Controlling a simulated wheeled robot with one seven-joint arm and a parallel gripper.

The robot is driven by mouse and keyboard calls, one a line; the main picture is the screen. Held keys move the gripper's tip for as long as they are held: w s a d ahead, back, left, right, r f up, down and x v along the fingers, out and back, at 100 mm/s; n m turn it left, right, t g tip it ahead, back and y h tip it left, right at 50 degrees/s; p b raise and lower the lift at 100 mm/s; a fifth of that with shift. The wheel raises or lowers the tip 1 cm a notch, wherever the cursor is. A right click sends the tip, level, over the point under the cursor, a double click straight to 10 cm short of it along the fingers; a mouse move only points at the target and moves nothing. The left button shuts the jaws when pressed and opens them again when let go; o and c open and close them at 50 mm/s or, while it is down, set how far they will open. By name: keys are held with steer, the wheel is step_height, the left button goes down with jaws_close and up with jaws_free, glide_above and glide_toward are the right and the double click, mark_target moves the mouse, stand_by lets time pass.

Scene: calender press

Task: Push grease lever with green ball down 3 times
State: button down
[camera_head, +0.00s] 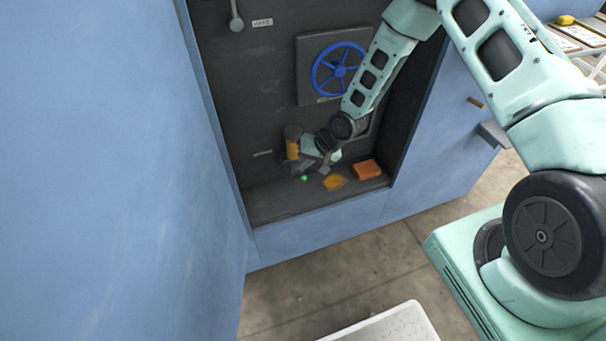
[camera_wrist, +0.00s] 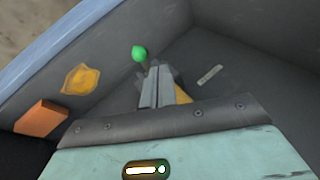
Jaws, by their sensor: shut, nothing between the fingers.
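The green ball (camera_head: 304,178) of the grease lever shows low in the dark recess, just left of and below my gripper (camera_head: 318,168). In the wrist view the green ball (camera_wrist: 139,53) lies just beyond the tips of my gripper (camera_wrist: 156,75), whose fingers are shut with nothing between them. A short bit of the lever's rod shows under the ball; the rest is hidden behind the fingers. I cannot tell whether the fingers touch the lever. The amber grease cylinder (camera_head: 292,149) with a dark cap stands upright on the back wall, and part of it (camera_wrist: 183,97) shows behind the fingers.
An orange block (camera_head: 366,169) and a yellow-orange patch (camera_head: 334,182) lie on the recess ledge, right of the ball. A blue handwheel (camera_head: 340,69) is on the back wall above. Blue panels (camera_head: 110,150) flank the recess on both sides.

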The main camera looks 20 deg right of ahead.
mark_target(305, 176)
steer(key=shift+f, duration=0.1)
steer(key=shift+s+f, duration=0.15)
steer(key=shift+f, duration=0.1)
steer(key=shift+s+f+b, duration=0.3)
steer(key=shift+f+b, duration=0.25)
steer(key=shift+f, duration=0.3)
steer(key=shift+s+f+b, duration=0.3)
steer(key=shift+f+b, duration=0.2)
steer(key=shift+f, duration=0.3)
stand_by(1.8)
steer(key=shift+r, duration=0.1)
stand_by(0.4)
steer(key=shift+w+r+p, duration=0.25)
steer(key=shift+r+p, duration=0.25)
steer(key=shift+r, duration=0.15)
steer(key=shift+w+r+p, duration=0.3)
steer(key=shift+r+p, duration=0.15)
steer(key=shift+r, duration=0.2)
steer(key=shift+w+r+p, duration=0.25)
steer(key=shift+r+p, duration=0.25)
steer(key=shift+r, duration=0.15)
steer(key=shift+r, duration=0.1)
steer(key=r+p, duration=0.1)
steer(key=w+r+p, duration=0.1)
steer(key=r, duration=0.1)
steer(key=r+p, duration=0.1)
steer(key=shift+w+r, duration=0.25)
steer(key=shift+w, duration=0.1)
